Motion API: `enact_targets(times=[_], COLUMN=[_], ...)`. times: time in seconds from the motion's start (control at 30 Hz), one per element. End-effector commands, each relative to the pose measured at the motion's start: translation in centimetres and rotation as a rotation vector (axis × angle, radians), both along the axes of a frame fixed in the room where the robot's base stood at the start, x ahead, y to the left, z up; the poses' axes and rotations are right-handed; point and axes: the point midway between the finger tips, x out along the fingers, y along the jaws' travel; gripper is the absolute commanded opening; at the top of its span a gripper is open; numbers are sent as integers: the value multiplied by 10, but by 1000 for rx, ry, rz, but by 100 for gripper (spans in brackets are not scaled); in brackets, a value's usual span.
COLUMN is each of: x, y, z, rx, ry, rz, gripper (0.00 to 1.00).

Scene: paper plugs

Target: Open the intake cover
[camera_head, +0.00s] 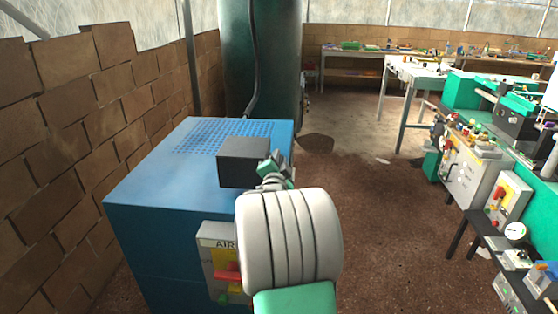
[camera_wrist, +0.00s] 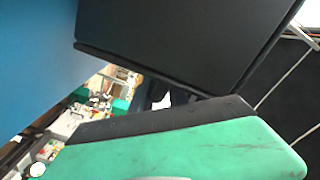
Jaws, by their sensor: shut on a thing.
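The intake cover looks to be the dark grey boxy piece (camera_head: 240,162) at the right part of the blue machine's top (camera_head: 160,160). Its dark flat face fills the upper middle of the wrist view (camera_wrist: 185,40). My gripper (camera_head: 274,168) is at the right side of this dark piece and is shut on its edge. In the wrist view a green finger with a black pad (camera_wrist: 185,150) lies just below the dark face. The exact grip and the other finger are mostly hidden. My arm hides part of the machine's front right side.
A grey panel marked AIR (camera_head: 215,255) with a red handle is on the machine's front. A brick wall (camera_head: 70,130) stands close at left. A large green tank (camera_head: 262,60) stands behind. Cluttered benches (camera_head: 480,170) line the right. The brown floor between is open.

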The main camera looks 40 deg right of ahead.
Motion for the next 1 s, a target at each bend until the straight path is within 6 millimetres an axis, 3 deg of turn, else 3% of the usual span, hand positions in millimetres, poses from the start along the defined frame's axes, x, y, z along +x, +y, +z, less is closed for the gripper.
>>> enact_targets(times=[0.03, 0.57, 1.0], x=[-2, 5, 31], y=[1, 4, 25], z=[-10, 8, 58], rx=[8, -41, -229], ry=[19, 61, 284], rz=[-2, 3, 6], gripper=[0, 0, 0])
